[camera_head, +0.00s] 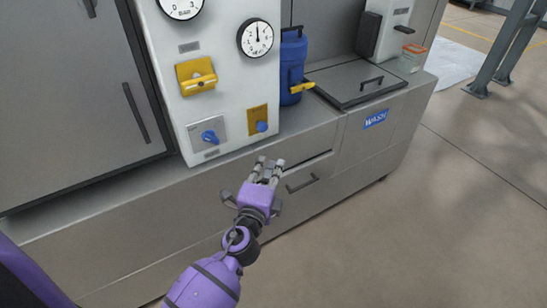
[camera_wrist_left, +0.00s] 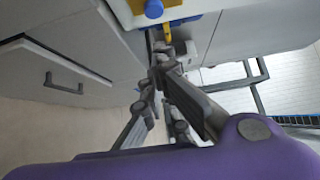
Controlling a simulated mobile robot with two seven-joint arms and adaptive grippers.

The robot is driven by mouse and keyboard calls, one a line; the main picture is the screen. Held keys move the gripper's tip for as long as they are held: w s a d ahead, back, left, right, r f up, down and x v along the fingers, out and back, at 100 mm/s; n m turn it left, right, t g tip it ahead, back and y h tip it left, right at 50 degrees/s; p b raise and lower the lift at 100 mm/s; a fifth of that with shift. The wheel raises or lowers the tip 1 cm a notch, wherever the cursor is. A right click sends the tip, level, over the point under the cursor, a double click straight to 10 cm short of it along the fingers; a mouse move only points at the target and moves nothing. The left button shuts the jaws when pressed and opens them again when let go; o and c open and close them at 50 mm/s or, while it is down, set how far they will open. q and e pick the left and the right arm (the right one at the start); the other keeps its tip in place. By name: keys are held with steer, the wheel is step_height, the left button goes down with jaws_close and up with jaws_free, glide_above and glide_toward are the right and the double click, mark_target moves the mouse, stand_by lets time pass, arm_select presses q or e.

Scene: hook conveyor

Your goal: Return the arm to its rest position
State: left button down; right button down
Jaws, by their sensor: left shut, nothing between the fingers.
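My left arm, purple, comes in from the bottom left of the head view. My left gripper (camera_head: 270,163) is shut and empty, in front of the grey counter (camera_head: 150,207) and close to a drawer with a handle (camera_head: 301,184). In the left wrist view the fingers (camera_wrist_left: 158,68) come together, with nothing visible between them. My right gripper is not in view.
A white panel carries gauges (camera_head: 255,38), a yellow handle (camera_head: 196,76) and blue knobs (camera_head: 209,136). A blue canister (camera_head: 293,68) stands beside it. A lidded bin marked WASH (camera_head: 375,119) is to the right.

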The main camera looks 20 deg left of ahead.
arm_select(q)
steer(key=shift+s, duration=0.15)
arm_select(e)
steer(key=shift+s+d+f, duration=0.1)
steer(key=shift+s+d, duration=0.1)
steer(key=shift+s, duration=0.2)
